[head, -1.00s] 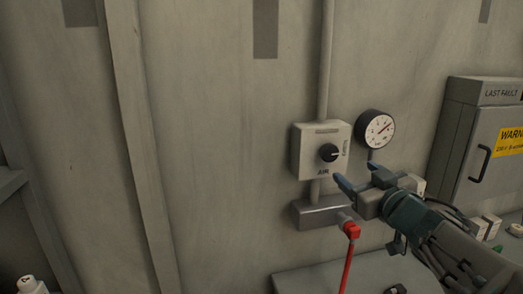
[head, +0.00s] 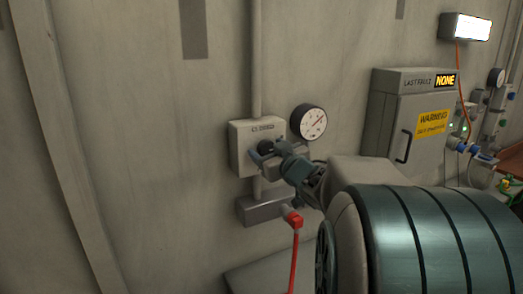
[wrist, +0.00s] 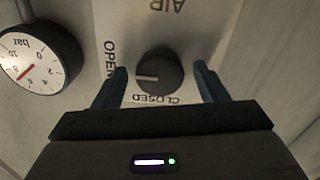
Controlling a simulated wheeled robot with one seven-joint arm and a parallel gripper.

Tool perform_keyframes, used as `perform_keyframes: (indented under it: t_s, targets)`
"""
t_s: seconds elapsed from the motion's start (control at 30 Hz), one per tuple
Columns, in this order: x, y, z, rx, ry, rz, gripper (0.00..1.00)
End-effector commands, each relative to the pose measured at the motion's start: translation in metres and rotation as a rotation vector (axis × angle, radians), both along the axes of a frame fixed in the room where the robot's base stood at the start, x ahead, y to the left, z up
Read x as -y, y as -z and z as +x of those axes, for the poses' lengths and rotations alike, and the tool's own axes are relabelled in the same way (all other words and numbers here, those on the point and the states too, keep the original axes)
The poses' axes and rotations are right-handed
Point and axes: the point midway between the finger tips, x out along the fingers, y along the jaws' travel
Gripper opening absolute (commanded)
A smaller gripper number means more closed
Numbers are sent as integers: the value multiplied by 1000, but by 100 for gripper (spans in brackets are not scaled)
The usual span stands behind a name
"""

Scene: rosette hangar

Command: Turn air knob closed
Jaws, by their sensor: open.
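The dark round air knob (wrist: 165,75) is on a pale valve box (head: 240,135) on the wall. In the wrist view, which is upside down, its white pointer mark points left, toward the OPEN label (wrist: 109,58). The CLOSED label (wrist: 155,99) is below the knob there. My gripper (wrist: 161,70) is open, with one blue finger on each side of the knob and gaps visible between fingers and knob. In the head view, my gripper (head: 268,152) is at the box face and partly hides the knob.
A round pressure gauge (head: 309,122) sits close to the right of the box. A red handle (head: 294,221) is below it. A grey cabinet (head: 385,110) with a warning label stands farther right. The wall left of the box is clear.

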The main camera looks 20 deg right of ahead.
Motion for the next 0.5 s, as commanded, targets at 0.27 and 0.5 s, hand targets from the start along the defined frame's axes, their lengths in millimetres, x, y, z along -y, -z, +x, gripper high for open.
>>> perform_keyframes:
  t_s: [0.27,0.5]
  targets:
    - [0,0,0,0,0,0,25]
    - [0,0,0,0,0,-7,22]
